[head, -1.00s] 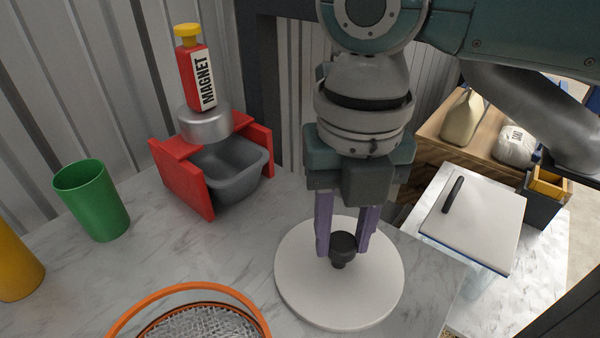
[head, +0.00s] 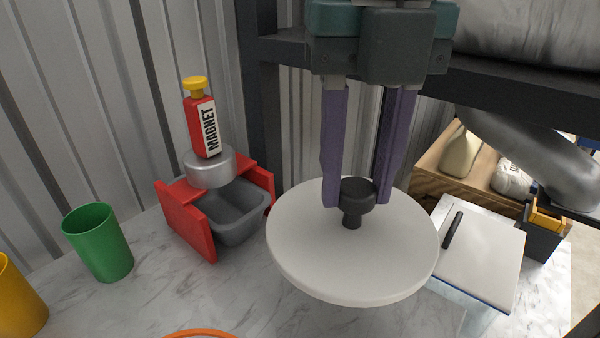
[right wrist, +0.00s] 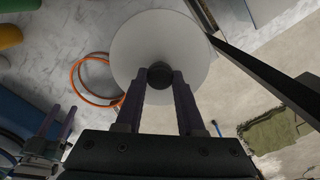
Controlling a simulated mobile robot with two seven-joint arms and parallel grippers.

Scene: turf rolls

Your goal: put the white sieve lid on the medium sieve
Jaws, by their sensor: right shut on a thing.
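The white sieve lid (head: 300,245) is a round disc with a black knob (head: 352,200). My right gripper (head: 355,195) is shut on the knob and holds the lid above the marble counter. The lid also shows in the right wrist view (right wrist: 190,35), below my right fingers. An orange-rimmed sieve (head: 200,333) only just shows at the bottom of the head view. Its rim shows more in the right wrist view (right wrist: 73,75), left of the lid and partly hidden by it. I cannot tell its size. My left gripper (right wrist: 55,118) appears open and empty in the right wrist view.
A red stand with a grey tub (head: 235,215) and a magnet bottle (head: 203,125) is left of the lid. A green cup (head: 98,242) and a yellow cup (head: 18,300) stand farther left. A white-lidded box (head: 480,250) is at right. A dark post (head: 266,130) rises behind.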

